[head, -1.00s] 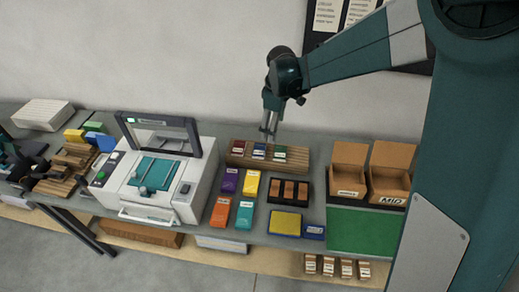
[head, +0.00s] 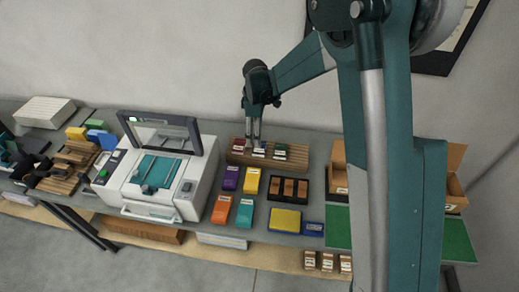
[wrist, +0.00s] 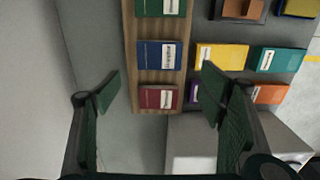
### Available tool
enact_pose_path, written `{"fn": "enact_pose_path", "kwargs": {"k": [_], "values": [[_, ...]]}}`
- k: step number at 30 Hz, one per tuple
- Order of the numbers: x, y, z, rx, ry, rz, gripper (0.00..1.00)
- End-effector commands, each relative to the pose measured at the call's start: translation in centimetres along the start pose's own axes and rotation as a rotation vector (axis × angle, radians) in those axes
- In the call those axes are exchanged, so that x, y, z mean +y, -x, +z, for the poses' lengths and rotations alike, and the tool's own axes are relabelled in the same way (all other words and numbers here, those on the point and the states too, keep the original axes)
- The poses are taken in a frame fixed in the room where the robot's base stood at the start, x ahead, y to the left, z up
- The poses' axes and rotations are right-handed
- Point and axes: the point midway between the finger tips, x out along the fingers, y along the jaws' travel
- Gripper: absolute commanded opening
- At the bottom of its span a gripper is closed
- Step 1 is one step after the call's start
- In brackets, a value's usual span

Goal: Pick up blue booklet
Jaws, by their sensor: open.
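The blue booklet (wrist: 150,56) lies in the wooden rack (wrist: 130,95), between a green booklet (wrist: 150,8) and a red booklet (wrist: 148,97) in the wrist view. In the head view the blue booklet (head: 259,149) is partly hidden by the gripper. My gripper (head: 253,138) points down over the rack, its fingertips close to the booklets. In the wrist view my gripper (wrist: 162,90) is open and empty. Its fingers lie to either side of the red booklet in the picture, with the blue one just above that line.
A white press (head: 195,190) stands left of the rack. Purple (head: 230,178), yellow (head: 251,181), orange (head: 221,209) and teal (head: 245,212) packs lie in front. My arm hides part of the right side.

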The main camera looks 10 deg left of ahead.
Motion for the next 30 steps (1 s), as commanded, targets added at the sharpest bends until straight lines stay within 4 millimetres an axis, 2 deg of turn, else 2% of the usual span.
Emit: {"fn": "enact_pose_path", "kwargs": {"k": [5,15,30], "values": [[0.0,-0.2,0.0,0.000,-0.001,0.000,0.69],[0.0,-2.4,0.0,0.000,-0.001,0.000,0.69],[0.1,-3.0,0.0,0.000,-0.001,0.000,0.69]]}}
